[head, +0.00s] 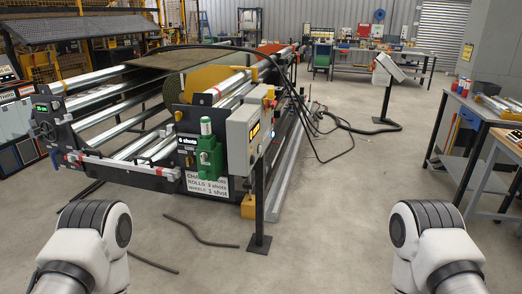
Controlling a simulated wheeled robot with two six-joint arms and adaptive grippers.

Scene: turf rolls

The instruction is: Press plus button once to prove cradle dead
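The cradle (130,160), a long machine with silver rollers and a dark end plate, stands on the floor at left centre in the head view. A grey control box (238,146) on a black post stands at its near end. It has a lit amber display (254,131) on its right side and small knobs on top. I cannot make out a plus button. A green pump-like unit (209,158) is mounted beside the box, above a white sign (207,184) about shots for rolls and wheels. Only my white arm links show at the bottom corners; both grippers are out of view.
Loose black hoses (200,235) lie on the floor in front, and cables run right of the cradle. A second grey panel (388,68) stands on a post farther back. A workbench (480,110) is at right.

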